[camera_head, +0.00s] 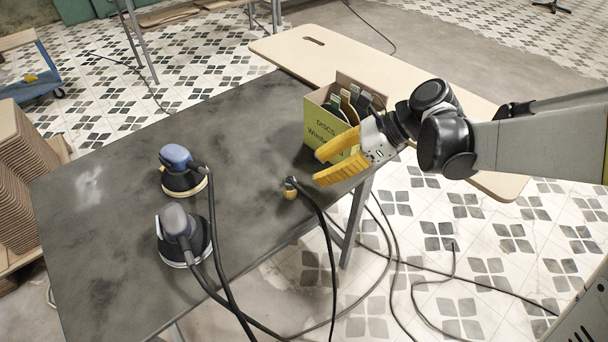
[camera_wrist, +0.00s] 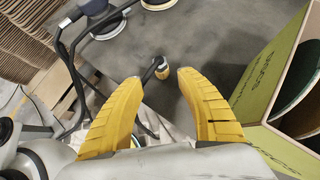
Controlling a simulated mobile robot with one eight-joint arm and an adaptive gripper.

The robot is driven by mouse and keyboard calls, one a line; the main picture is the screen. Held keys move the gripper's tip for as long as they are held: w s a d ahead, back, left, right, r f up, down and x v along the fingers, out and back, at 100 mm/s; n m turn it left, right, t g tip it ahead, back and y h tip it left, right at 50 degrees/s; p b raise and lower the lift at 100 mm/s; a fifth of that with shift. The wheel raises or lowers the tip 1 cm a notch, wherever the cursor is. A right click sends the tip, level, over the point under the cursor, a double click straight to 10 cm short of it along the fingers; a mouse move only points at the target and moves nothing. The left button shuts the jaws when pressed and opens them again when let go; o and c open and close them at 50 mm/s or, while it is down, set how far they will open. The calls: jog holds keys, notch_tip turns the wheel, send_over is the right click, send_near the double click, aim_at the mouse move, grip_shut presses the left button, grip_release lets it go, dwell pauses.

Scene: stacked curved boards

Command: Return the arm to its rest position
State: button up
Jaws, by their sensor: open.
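My gripper (camera_head: 328,163) has two yellow fingers and is open and empty. In the head view it is over the right edge of the dark table (camera_head: 110,235), just in front of the green box. My arm reaches in from the right. In the wrist view my gripper (camera_wrist: 158,85) shows its fingers spread apart, with a small yellow-and-black hose end (camera_wrist: 162,68) seen between and beyond them. That hose end also shows on the table in the head view (camera_head: 290,190), apart from the fingers.
A green box (camera_head: 322,128) of discs stands close beside my gripper; it also fills the right of the wrist view (camera_wrist: 265,85). Two sanders (camera_head: 181,168) (camera_head: 183,235) sit on the table with black hoses. A pale board (camera_head: 390,75) lies behind my arm. Stacked boards (camera_head: 20,180) stand left.

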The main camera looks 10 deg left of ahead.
jog(key=shift+v, duration=2)
